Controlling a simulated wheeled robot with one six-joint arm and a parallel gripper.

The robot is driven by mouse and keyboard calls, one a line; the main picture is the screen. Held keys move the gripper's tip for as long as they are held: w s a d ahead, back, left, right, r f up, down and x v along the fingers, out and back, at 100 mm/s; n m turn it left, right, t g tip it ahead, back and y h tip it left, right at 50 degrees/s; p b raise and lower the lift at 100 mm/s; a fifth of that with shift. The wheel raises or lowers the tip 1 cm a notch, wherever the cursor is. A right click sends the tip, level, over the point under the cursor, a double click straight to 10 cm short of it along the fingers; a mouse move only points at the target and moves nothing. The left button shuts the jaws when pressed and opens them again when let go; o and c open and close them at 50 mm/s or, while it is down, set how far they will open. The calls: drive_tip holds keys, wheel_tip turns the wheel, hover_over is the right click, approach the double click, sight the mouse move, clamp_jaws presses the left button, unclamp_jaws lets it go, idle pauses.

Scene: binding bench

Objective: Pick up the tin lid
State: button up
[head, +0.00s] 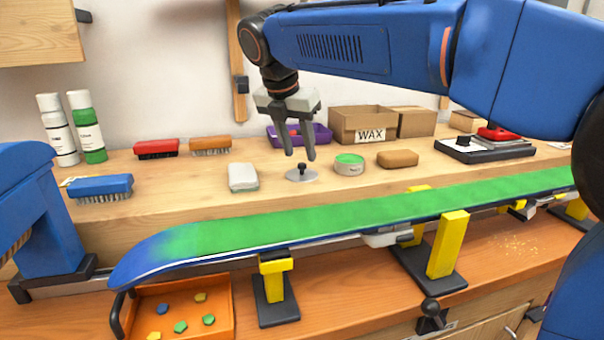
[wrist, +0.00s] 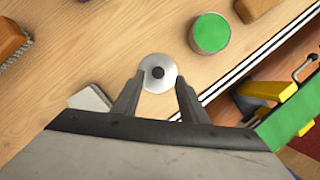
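The tin lid (head: 301,175) is a small silver disc with a dark knob on top, lying flat on the wooden shelf. In the wrist view the tin lid (wrist: 158,73) lies just beyond and between my fingertips, with its knob near its middle. My gripper (head: 299,157) points down above the lid, its two fingers apart and nothing between them. In the wrist view my gripper (wrist: 158,82) also shows open, with a finger on each side of the lid's near edge. A round tin with green contents (head: 349,164) stands just right of the lid.
A white block (head: 243,177) lies left of the lid, and a brown block (head: 397,159) lies right of the tin. Behind are a purple tray (head: 322,136) and a WAX box (head: 362,124).

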sight(302, 164)
drive_tip(key=x, duration=0.4)
drive_tip(key=shift+a, duration=0.15)
clamp_jaws()
